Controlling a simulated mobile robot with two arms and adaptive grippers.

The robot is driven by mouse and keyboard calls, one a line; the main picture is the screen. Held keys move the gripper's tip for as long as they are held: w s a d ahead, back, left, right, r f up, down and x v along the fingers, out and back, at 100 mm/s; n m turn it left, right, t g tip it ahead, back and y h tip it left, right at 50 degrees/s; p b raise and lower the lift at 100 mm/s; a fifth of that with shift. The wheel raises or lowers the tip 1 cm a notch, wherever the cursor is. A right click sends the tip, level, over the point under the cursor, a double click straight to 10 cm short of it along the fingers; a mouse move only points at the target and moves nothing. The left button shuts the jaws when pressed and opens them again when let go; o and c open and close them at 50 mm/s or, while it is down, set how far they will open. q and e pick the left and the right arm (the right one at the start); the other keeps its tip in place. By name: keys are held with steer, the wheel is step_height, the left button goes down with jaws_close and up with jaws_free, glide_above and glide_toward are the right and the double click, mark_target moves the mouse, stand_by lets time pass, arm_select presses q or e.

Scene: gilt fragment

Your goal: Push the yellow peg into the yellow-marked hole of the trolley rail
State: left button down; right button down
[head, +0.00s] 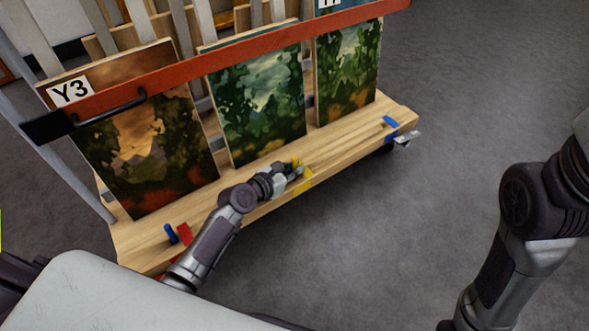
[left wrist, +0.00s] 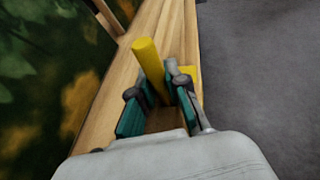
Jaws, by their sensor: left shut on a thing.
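The yellow peg (left wrist: 148,62) stands between the two fingers of my left gripper (left wrist: 156,92), which is shut on it. In the left wrist view the peg leans a little to the left, and its lower end is hidden between the fingers. The head view shows the peg (head: 296,161) small beside my left gripper (head: 294,172), over the wooden trolley rail (head: 345,147). A yellow mark (head: 304,183) lies at the rail's front edge, just beside the gripper; it also shows in the left wrist view (left wrist: 191,74). The hole is not visible. My right gripper is out of view.
Several paintings, one at the middle (head: 258,110), stand behind the rail. A red bar (head: 240,62) crosses in front of them. A blue mark (head: 390,124) lies at right. The grey floor is open.

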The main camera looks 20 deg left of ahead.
arm_select(q)
steer(key=shift+f, duration=0.1)
steer(key=c, duration=1.2)
jaws_free()
